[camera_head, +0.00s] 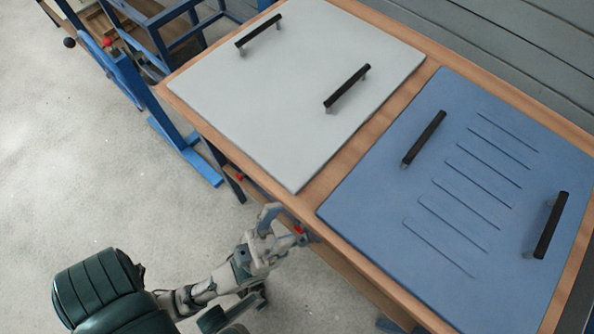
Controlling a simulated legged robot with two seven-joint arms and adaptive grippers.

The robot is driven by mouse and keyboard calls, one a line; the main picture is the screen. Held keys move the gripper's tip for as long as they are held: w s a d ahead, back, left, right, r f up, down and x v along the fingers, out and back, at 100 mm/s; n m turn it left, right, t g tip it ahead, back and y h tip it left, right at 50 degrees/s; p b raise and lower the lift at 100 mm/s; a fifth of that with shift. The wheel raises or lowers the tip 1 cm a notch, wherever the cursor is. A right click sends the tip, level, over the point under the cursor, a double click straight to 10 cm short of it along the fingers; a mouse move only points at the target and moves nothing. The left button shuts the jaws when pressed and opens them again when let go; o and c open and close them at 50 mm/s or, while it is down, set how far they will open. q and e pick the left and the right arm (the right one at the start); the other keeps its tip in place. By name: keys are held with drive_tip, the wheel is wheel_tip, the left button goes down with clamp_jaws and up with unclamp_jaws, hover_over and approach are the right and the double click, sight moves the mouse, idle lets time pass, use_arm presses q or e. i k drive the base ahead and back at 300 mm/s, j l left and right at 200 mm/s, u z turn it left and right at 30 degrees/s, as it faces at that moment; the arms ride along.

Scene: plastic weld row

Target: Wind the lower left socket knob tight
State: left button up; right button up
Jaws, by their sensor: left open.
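My left gripper (281,229) is open beside the front edge of the wooden-framed table, at the lower middle of the head view. A small red knob (299,229) shows at its fingertips, below the table edge. I cannot tell whether the fingers touch it or are around it. Another small red knob (239,177) sits under the table edge, up and left of the gripper. Which of these is the lower left socket knob is not clear from this view. My right gripper is not in view.
The table (312,204) carries a grey panel (290,110) and a blue panel (365,195), each with two black handles. A blue frame (150,95) with a red ball (107,42) and a black ball (69,42) stands upper left. The floor at left is clear.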

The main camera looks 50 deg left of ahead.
sight(239, 177)
drive_tip(key=j+z, duration=0.45)
drive_tip(key=k+j+z, duration=0.1)
drive_tip(key=j+z, duration=0.15)
drive_tip(key=z, duration=0.2)
drive_tip(key=k+j+z, duration=0.15)
drive_tip(key=j+z, duration=0.3)
drive_tip(key=k+j+z, duration=0.15)
drive_tip(key=z, duration=0.3)
drive_tip(key=k+j+z, duration=0.2)
drive_tip(key=k+j, duration=0.65)
drive_tip(key=k, duration=0.15)
